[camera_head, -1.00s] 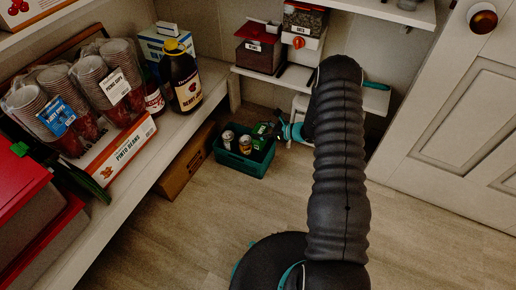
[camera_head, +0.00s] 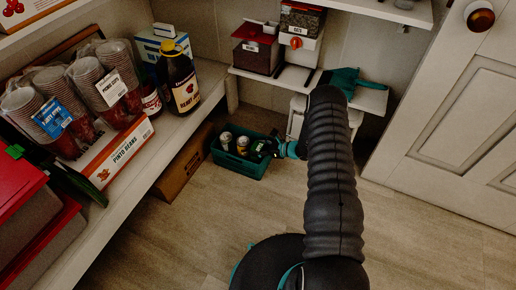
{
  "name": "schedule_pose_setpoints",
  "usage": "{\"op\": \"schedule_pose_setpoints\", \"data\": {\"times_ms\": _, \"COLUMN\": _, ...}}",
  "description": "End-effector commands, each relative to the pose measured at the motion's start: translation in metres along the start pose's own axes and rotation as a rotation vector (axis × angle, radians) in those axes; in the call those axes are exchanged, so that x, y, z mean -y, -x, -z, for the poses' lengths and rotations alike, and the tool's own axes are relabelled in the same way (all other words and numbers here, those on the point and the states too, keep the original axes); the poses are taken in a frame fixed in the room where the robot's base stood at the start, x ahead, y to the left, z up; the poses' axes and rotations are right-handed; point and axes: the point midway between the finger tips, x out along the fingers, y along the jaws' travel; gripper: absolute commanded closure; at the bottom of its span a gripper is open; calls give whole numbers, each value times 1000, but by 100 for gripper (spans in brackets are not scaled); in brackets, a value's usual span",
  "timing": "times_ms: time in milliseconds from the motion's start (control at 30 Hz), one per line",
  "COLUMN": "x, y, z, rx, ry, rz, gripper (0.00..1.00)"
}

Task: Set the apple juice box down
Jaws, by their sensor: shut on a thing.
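My gripper (camera_head: 272,147) is small in the head view, at the right end of a teal crate (camera_head: 238,167) on the floor. It is shut on the apple juice box (camera_head: 257,147), a small dark green carton at the crate's right side. The box is low at the crate's opening, beside the cans. Dark gripper parts partly cover it, and I cannot tell whether its base touches the crate floor. Two cans stand in the crate: one silver-topped can (camera_head: 226,137) and one yellowish can (camera_head: 243,142).
A cardboard box (camera_head: 186,165) stands left of the crate under the shelf with cups (camera_head: 88,80) and a dark bottle (camera_head: 182,80). A low shelf behind my arm holds a teal item (camera_head: 345,80). A white door (camera_head: 460,120) is at right. The front floor is clear.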

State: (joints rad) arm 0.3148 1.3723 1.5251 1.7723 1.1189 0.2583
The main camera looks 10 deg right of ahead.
Motion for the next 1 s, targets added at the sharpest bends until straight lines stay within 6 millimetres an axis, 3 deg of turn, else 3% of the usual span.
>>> {"op": "schedule_pose_setpoints", "data": {"times_ms": 200, "x": 0, "y": -2, "z": 3, "rx": 1, "ry": 0, "rz": 0, "gripper": 83}}
{"op": "schedule_pose_setpoints", "data": {"times_ms": 233, "x": 0, "y": -1, "z": 3, "rx": 0, "ry": 0, "rz": 0, "gripper": 31}}
{"op": "schedule_pose_setpoints", "data": {"times_ms": 300, "x": 0, "y": -1, "z": 2, "rx": 0, "ry": 0, "rz": -1, "gripper": 14}}
{"op": "schedule_pose_setpoints", "data": {"times_ms": 333, "x": 0, "y": -1, "z": 2, "rx": 0, "ry": 0, "rz": -1, "gripper": 11}}
{"op": "schedule_pose_setpoints", "data": {"times_ms": 767, "x": 0, "y": 3, "z": -1, "rx": 0, "ry": -1, "rz": 0, "gripper": 11}}
{"op": "schedule_pose_setpoints", "data": {"times_ms": 1000, "x": 2, "y": 45, "z": -1, "rx": 0, "ry": -1, "rz": 4, "gripper": 11}}
